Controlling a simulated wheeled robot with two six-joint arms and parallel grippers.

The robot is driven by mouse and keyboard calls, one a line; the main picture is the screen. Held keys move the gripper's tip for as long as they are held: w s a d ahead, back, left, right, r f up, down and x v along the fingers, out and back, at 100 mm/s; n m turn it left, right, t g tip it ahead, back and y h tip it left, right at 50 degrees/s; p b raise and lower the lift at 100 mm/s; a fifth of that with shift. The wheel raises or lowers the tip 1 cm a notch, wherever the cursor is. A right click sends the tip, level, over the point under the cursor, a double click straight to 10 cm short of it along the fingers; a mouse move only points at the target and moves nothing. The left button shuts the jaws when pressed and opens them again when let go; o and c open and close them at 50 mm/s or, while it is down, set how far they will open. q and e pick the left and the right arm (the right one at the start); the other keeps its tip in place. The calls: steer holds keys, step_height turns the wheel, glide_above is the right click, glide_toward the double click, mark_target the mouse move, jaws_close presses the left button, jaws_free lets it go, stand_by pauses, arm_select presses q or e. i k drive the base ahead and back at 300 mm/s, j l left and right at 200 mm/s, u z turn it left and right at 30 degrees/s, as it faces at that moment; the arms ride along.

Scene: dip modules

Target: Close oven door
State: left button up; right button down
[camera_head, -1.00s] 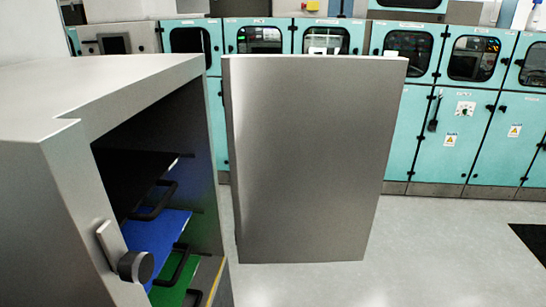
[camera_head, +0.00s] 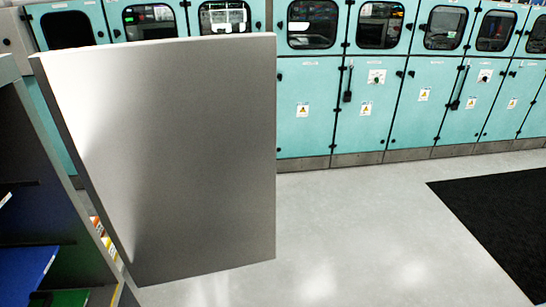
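The oven door (camera_head: 185,150) is a large plain grey metal panel that stands open in the left half of the head view. The oven body (camera_head: 60,190) is at the left edge, mostly cut off by the frame. Its open inside shows a blue shelf (camera_head: 28,272) and part of a green one (camera_head: 72,298). The door's left edge is close to the oven's side wall; the hinge itself cannot be made out. Neither of my grippers is in view.
A row of teal cabinets (camera_head: 308,105) with dark windows and warning labels runs along the back. Light grey floor (camera_head: 370,225) is clear to the right of the door. A black mat (camera_head: 490,220) lies on the floor at the right.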

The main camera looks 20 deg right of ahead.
mark_target(172, 142)
steer(key=i+l+z, duration=0.25)
steer(key=z, duration=0.25)
steer(key=i+l+z, duration=0.3)
steer(key=z, duration=0.2)
steer(key=i+l+z, duration=0.3)
steer(key=z, duration=0.2)
steer(key=i+l, duration=0.1)
steer(key=i, duration=0.7)
steer(key=i+u, duration=0.2)
steer(key=u, duration=0.25)
steer(key=i+u, duration=0.25)
steer(key=u, duration=0.25)
steer(key=i+l+u, duration=0.15)
steer(key=u, duration=0.3)
steer(key=i+u, duration=0.15)
steer(key=u, duration=0.3)
steer(key=i+l+u, duration=0.1)
steer(key=u, duration=0.4)
steer(key=i+l+u, duration=0.1)
steer(key=u, duration=0.35)
steer(key=l+u, duration=0.2)
steer(key=u, duration=0.3)
steer(key=i+l+u, duration=0.25)
steer(key=u, duration=0.2)
steer(key=i+l+u, duration=0.15)
steer(key=l+u, duration=0.15)
steer(key=u, duration=0.15)
steer(key=i+l+u, duration=0.15)
steer(key=l+u, duration=0.3)
steer(key=j, duration=0.1)
